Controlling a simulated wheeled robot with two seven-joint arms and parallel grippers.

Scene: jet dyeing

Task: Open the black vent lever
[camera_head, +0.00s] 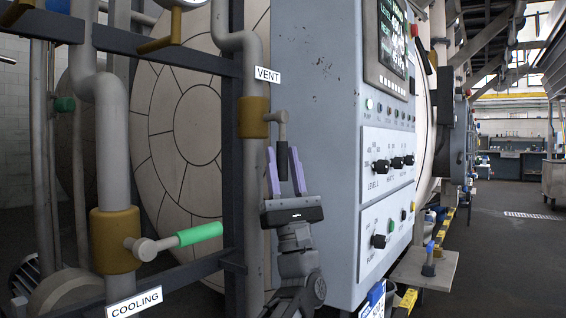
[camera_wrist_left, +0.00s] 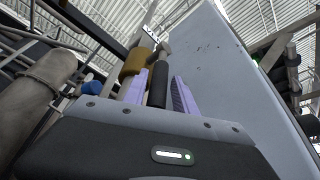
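The black vent lever (camera_head: 282,162) hangs straight down from the brass vent valve (camera_head: 253,117), below the VENT label (camera_head: 267,75). My left gripper (camera_head: 283,152) points up from below, with its two purple fingers apart on either side of the lever's black handle. In the left wrist view the black handle (camera_wrist_left: 158,84) stands between the spread fingers (camera_wrist_left: 160,82), nearer the left one, and the brass valve (camera_wrist_left: 135,62) is beyond it. I cannot tell whether a finger touches the handle. My right gripper is not in view.
A grey control cabinet (camera_head: 320,130) with knobs and a screen stands close to the right of the gripper. A green-handled cooling lever (camera_head: 200,234) on a brass valve (camera_head: 116,240) is at lower left. Dark frame bars and pipes (camera_head: 232,150) lie to the left. Open floor is at far right.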

